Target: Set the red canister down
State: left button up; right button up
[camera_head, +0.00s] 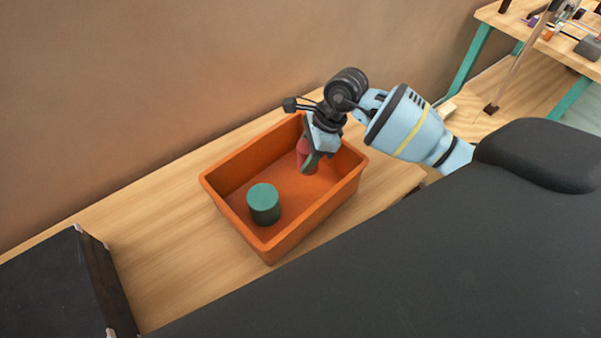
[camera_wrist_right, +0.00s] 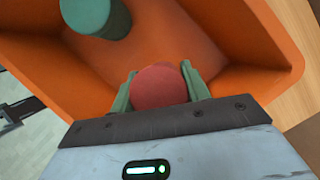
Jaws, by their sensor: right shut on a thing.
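The red canister (camera_head: 303,148) is inside the orange bin, near its far right corner in the head view. My right gripper (camera_head: 310,160) reaches down into the bin and is shut on it. In the right wrist view the canister's round red top (camera_wrist_right: 158,88) sits between the two green fingers of my right gripper (camera_wrist_right: 160,92). The gripper hides part of the canister in the head view, and I cannot tell whether its base touches the bin floor. My left gripper is not in view.
The orange bin (camera_head: 233,217) stands on a wooden surface (camera_head: 160,260). A green cylinder (camera_head: 263,204) stands inside it, apart from the red canister. Bare bin floor lies between them. A dark box (camera_head: 55,285) is at the lower left. A wall rises behind.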

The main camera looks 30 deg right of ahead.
jog(key=shift+f, duration=2.85)
jog(key=shift+f, duration=0.1)
jog(key=shift+f, duration=0.1)
jog(key=o, duration=1)
jog(key=shift+r, duration=0.2)
jog(key=v, duration=1.2)
jog(key=shift+a+r, duration=0.1)
